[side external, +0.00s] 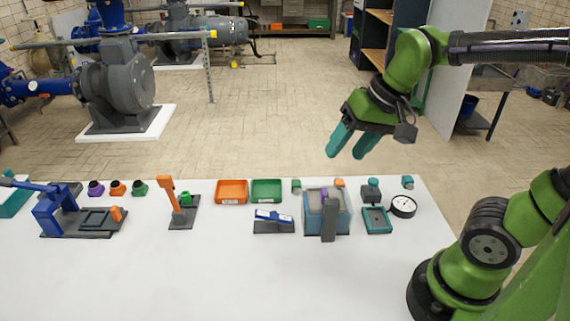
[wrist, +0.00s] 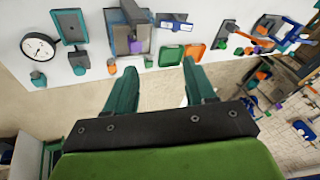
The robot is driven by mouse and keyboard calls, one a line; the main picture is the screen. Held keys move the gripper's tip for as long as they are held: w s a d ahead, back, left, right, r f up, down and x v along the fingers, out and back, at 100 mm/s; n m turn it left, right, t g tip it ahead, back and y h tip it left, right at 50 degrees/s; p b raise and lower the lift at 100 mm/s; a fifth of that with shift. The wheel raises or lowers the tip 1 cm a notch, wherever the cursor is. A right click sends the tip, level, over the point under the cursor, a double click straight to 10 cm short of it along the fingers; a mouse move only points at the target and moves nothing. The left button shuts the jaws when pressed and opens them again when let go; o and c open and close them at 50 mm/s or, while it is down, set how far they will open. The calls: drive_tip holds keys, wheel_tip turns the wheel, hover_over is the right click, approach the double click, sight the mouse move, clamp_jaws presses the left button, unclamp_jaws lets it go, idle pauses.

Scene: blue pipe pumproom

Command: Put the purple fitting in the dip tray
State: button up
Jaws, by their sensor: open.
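The purple fitting (side external: 95,188), with a dark round top, stands near the back edge of the white table at the left, beside an orange one. It shows small in the wrist view (wrist: 249,50). A shallow teal-rimmed tray with a dark floor, which I take as the dip tray (side external: 377,220), lies at the right of the table beside the gauge. It also shows in the wrist view (wrist: 70,25) and looks empty. My gripper (side external: 345,150) is open and empty, high beyond the table's back edge, far from the purple fitting. Its teal fingers are spread in the wrist view (wrist: 150,75).
An orange fitting (side external: 118,187) and a green fitting (side external: 139,187) stand beside the purple one. Between them and the tray are an orange upright stand (side external: 167,190), orange (side external: 232,191) and green (side external: 266,190) bins, and a blue-grey box (side external: 345,215). The table's front is clear.

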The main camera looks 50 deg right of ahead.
drive_tip(key=s+t, duration=0.1)
drive_tip(key=s+a+n, duration=0.1)
drive_tip(key=s+t, duration=0.1)
drive_tip(key=shift+s+a+r+n+t, duration=0.1)
drive_tip(key=shift+a+r+n+t, duration=0.1)
drive_tip(key=shift+r+n+t, duration=0.15)
